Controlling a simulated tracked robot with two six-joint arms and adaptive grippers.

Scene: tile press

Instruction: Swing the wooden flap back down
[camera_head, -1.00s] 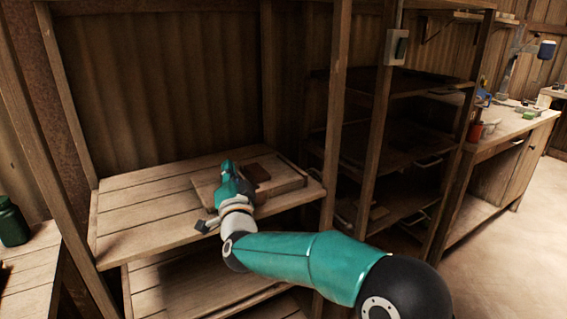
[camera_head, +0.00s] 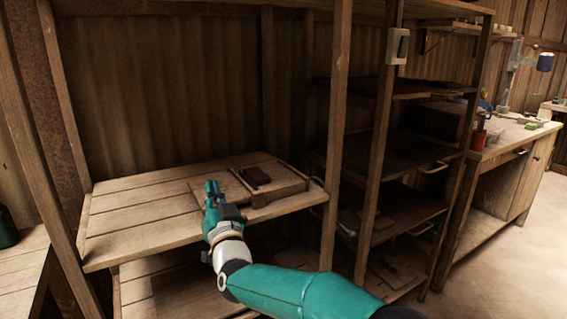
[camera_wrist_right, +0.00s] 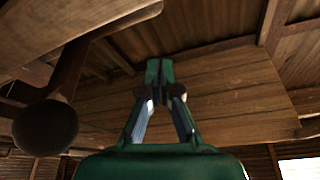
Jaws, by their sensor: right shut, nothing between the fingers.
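A low wooden press (camera_head: 280,188) lies on the plank shelf (camera_head: 140,212), near its right end. A dark wooden piece (camera_head: 255,176) rests on its top, and a thin flat board (camera_head: 232,190) lies at its left side. I cannot tell for certain which part is the flap. A dark rounded wooden knob (camera_wrist_right: 45,128) shows at the left of the right wrist view. My left gripper is out of view.
A wooden post (camera_head: 338,130) stands just right of the press. Darker racks (camera_head: 400,160) and a workbench (camera_head: 510,135) are further right. The shelf's left part is bare. A lower shelf (camera_head: 180,295) lies below my right arm.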

